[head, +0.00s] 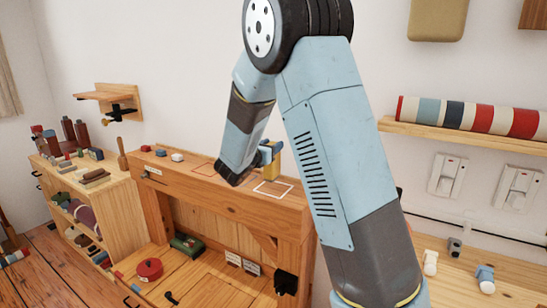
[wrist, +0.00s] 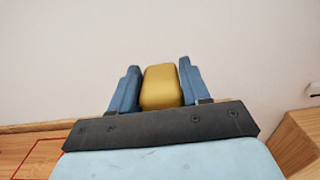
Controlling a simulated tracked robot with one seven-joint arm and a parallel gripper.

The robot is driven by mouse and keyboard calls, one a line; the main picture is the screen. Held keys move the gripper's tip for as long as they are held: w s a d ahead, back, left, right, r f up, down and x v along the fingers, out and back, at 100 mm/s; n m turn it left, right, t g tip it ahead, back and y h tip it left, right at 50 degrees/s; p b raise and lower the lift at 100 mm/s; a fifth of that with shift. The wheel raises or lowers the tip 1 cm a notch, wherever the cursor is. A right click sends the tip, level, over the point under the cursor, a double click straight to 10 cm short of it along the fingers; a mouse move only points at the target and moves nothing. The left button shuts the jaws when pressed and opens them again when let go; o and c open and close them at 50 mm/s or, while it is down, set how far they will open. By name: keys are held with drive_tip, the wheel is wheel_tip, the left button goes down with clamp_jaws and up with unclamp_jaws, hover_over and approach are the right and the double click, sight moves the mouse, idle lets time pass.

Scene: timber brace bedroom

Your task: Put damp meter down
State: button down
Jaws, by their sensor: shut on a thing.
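The damp meter, as I take it, is a yellow block (wrist: 160,88) between my two blue fingers in the wrist view. My gripper (wrist: 157,76) is shut on it. In the head view my gripper (head: 265,153) is at the right end of the wooden bench top (head: 170,176), with a bit of the yellow block (head: 275,148) showing. It appears near a white outlined rectangle (head: 272,188) on that top. I cannot tell whether the block touches the surface. Other coloured outlines (head: 204,168) lie to the left, partly behind my arm.
A low shelf unit (head: 120,182) with several tools stands left. A wall shelf (head: 460,133) with a striped roll (head: 470,117) is at right. The white rectangle looks empty.

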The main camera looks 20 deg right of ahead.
drive_tip(key=shift+d+f, duration=0.2)
drive_tip(key=f, duration=0.3)
drive_tip(key=shift+w+d+f, duration=0.15)
drive_tip(key=shift+d+f, duration=0.05)
drive_tip(key=shift+f, duration=0.1)
drive_tip(key=c, duration=0.5)
unclamp_jaws()
